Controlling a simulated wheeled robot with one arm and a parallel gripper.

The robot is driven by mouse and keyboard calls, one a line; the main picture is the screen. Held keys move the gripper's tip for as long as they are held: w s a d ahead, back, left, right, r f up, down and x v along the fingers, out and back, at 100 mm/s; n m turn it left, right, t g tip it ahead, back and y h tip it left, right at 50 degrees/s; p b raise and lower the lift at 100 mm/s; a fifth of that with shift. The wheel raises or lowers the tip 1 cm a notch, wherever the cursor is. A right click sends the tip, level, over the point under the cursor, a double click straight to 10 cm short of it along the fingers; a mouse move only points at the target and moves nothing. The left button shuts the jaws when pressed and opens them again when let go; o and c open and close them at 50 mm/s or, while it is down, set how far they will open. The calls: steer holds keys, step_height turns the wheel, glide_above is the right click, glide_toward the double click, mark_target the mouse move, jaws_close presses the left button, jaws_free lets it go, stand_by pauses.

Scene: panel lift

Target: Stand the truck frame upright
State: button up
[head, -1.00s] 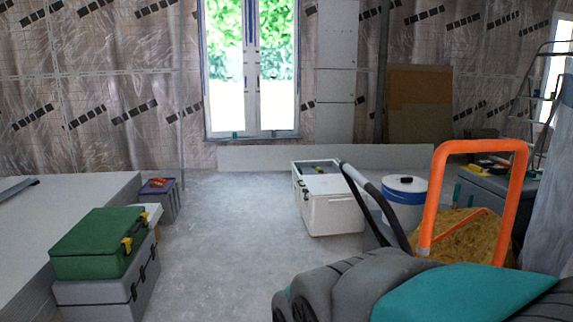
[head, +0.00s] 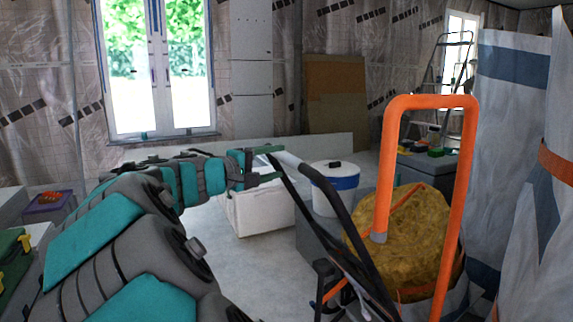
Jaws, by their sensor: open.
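A dark tilted frame (head: 345,232) with a pale grey grip at its top leans up and to the left in the middle of the head view; I take it for the truck frame. Its lower end runs down to the bottom edge, where its foot is unclear. My gripper (head: 271,164) is open at the frame's upper left end, beside the grip. I cannot tell whether the bar is between the fingers or touches them. An orange tube frame (head: 468,200) stands nearly upright to the right, beside a yellow-brown sack (head: 412,228).
A white box (head: 262,215) and a white bucket with a blue band (head: 334,190) stand behind the frame. Wrapped sheets (head: 515,150) close off the right side. A green case (head: 12,262) is at the left edge. Some floor is clear beyond my arm.

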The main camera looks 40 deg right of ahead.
steer(key=shift+w+d, duration=0.25)
steer(key=shift+d, duration=0.4)
steer(key=w+d, duration=0.1)
steer(key=d, duration=0.5)
steer(key=shift+d+f, duration=0.2)
steer(key=shift+d, duration=0.2)
jaws_close()
stand_by(0.6)
